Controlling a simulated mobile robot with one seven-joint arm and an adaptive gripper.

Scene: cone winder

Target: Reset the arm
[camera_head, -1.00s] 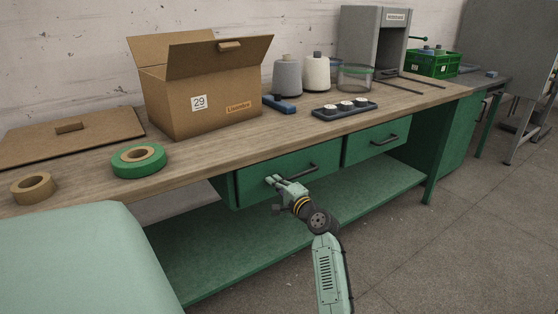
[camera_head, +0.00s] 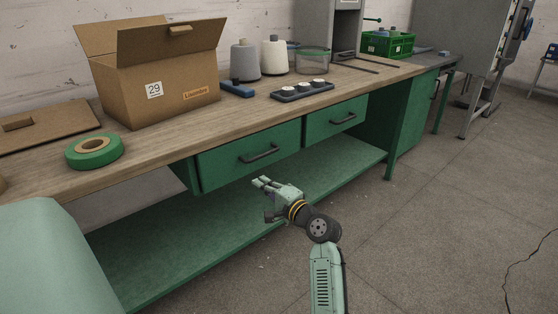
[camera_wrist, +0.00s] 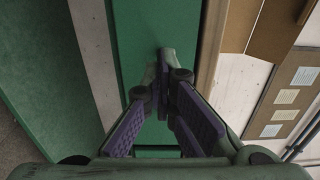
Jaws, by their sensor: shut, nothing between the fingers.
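My gripper (camera_head: 262,183) is in front of the workbench in the head view, below the bench top and near the left green drawer (camera_head: 250,154). It is empty and touches nothing that I can see. In the wrist view my gripper's fingers (camera_wrist: 168,100) come together with purple pads, in front of a green surface. The left drawer and the right drawer (camera_head: 336,118) both look closed, each with a dark handle.
The wooden bench top (camera_head: 150,147) holds an open cardboard box (camera_head: 160,88), green tape (camera_head: 94,151), grey and white cones (camera_head: 244,62), and a dark tray (camera_head: 302,90). A green lower shelf (camera_head: 200,225) is bare.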

